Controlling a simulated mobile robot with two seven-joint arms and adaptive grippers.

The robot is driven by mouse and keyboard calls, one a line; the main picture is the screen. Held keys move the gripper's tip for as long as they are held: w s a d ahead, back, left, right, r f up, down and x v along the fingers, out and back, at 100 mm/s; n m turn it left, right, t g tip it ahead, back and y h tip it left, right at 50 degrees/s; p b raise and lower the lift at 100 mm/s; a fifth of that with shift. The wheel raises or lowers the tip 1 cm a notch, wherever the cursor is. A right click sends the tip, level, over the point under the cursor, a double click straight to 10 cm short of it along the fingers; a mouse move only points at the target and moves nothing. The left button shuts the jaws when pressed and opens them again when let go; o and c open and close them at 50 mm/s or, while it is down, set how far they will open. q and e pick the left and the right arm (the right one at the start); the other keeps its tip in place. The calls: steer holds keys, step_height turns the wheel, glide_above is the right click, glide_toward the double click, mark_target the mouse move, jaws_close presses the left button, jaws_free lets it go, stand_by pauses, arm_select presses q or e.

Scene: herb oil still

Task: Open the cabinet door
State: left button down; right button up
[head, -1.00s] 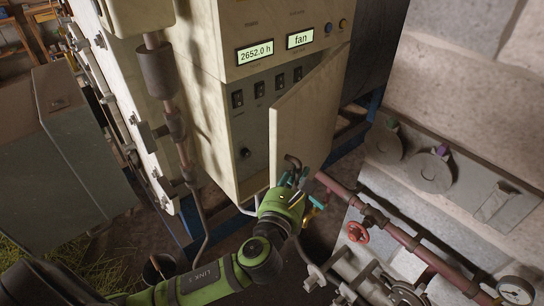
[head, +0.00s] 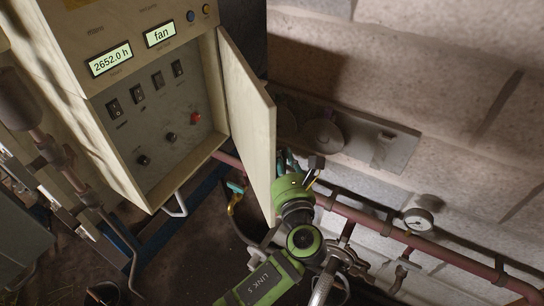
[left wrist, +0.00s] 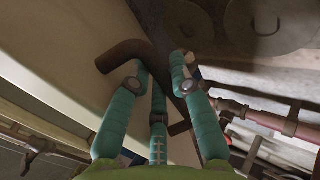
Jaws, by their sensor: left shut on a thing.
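The cream cabinet (head: 75,50) stands at the upper left in the head view. Its door (head: 248,120), hinged on the right side, stands wide open, showing the grey switch panel inside. My left gripper (head: 290,163) is at the outer face of the door, partly hidden by its edge. In the left wrist view the teal fingers of my left gripper (left wrist: 164,72) are closed at a dark, curved door handle (left wrist: 122,54). The exact contact is partly hidden by the fingers. My right gripper is not in view.
Reddish pipes with a pressure gauge (head: 418,220) run along the wall (head: 430,80) at the right, close to my left arm. Inside the cabinet are black switches and a red knob (head: 195,118).

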arm_select(q)
steer(key=shift+d+f, duration=0.1)
steer(key=shift+d, duration=0.05)
steer(key=c, duration=1.4)
jaws_free()
steer(key=v, duration=1.2)
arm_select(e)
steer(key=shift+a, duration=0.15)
